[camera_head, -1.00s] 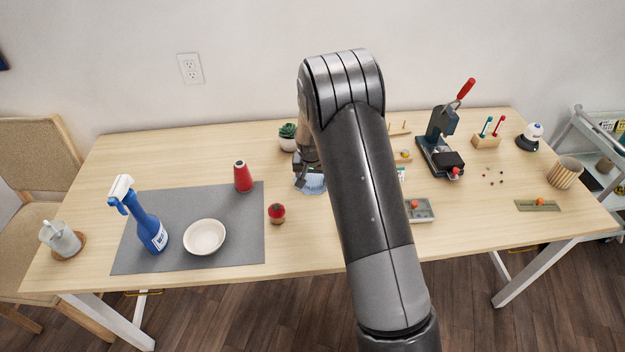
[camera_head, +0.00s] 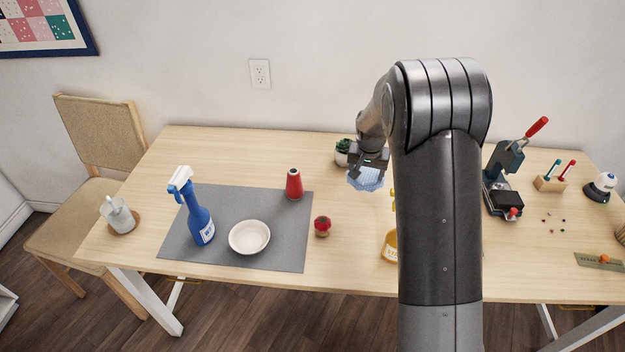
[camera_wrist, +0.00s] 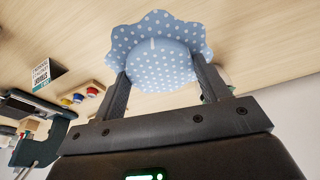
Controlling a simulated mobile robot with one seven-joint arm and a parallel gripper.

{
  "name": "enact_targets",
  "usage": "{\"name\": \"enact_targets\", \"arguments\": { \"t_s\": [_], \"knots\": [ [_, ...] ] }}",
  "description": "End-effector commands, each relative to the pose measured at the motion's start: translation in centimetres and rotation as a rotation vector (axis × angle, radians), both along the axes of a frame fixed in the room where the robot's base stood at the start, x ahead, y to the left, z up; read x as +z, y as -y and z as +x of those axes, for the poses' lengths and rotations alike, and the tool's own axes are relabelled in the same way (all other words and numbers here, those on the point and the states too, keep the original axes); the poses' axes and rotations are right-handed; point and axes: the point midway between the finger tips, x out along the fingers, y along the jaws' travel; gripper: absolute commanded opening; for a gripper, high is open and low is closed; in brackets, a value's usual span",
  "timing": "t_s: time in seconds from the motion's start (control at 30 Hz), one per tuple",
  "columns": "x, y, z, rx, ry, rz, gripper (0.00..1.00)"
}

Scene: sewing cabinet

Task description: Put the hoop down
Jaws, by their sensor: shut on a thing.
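The hoop (camera_head: 366,181) shows as a round light-blue cloth with white dots and a wavy edge. In the wrist view the hoop (camera_wrist: 165,68) sits between both fingers, its round middle held and the scalloped edge beyond them. No bare ring can be made out. My gripper (camera_head: 370,163) is shut on it over the back middle of the table (camera_head: 215,145), right of the plant; the fingers (camera_wrist: 160,78) show in the wrist view. The wood surface lies beyond the hoop, and the hoop looks raised above it. The exact gap cannot be told.
A potted plant (camera_head: 342,153) stands just left of my gripper. A red thread cone (camera_head: 294,185), tomato pincushion (camera_head: 322,226), bowl (camera_head: 250,237) and blue spray bottle (camera_head: 200,222) are left. A press (camera_head: 503,180) stands right. My arm hides part of the table.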

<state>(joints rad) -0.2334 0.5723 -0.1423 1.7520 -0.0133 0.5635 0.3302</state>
Motion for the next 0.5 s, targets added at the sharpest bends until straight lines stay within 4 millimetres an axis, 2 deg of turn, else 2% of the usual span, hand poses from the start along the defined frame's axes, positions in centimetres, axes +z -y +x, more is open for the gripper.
{"name": "enact_targets", "arguments": {
  "t_s": [0.23, 0.5],
  "knots": [
    [1.5, 0.0, 0.1, 0.0, 0.002, 0.001, 0.46],
    [6.3, 0.0, 0.1, 0.0, 0.003, 0.0, 0.46]
  ]
}}
